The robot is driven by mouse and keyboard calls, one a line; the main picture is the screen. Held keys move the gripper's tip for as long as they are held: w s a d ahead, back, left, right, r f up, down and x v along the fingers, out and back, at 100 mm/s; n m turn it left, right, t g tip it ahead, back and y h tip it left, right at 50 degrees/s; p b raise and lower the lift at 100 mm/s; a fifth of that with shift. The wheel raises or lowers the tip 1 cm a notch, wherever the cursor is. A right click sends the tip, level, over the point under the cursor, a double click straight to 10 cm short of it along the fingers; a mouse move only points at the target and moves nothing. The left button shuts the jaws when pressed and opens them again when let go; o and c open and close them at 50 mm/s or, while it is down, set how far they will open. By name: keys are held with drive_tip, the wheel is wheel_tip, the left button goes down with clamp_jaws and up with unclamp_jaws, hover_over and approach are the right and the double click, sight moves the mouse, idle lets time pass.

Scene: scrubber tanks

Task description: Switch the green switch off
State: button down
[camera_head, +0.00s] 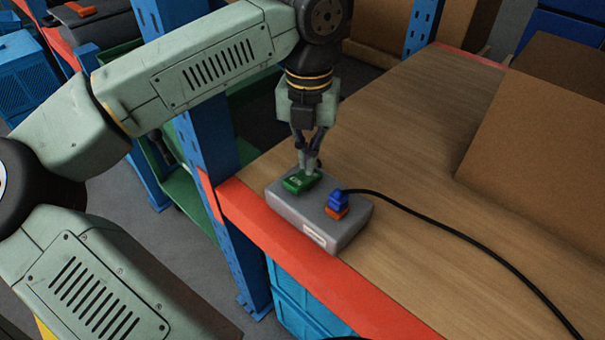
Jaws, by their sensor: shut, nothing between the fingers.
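The green switch (297,184) sits on the left part of the top of a grey box (349,224). The box lies on the wooden shelf near its front edge. My gripper (309,169) points down with its fingers shut and empty. Its fingertips are right at the back edge of the green switch, and they seem to touch it. I cannot tell from this view which way the switch is tipped.
A blue plug (338,199) and an orange part (336,212) sit on the box's right side. A black cable (455,232) runs from the plug across the shelf. A cardboard box (545,150) stands at right. A blue rack post (207,140) stands left of the grey box.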

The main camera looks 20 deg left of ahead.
drive_tip(key=shift+r+p, duration=1.25)
drive_tip(key=shift+r, duration=1.25)
drive_tip(key=shift+f, duration=0.1)
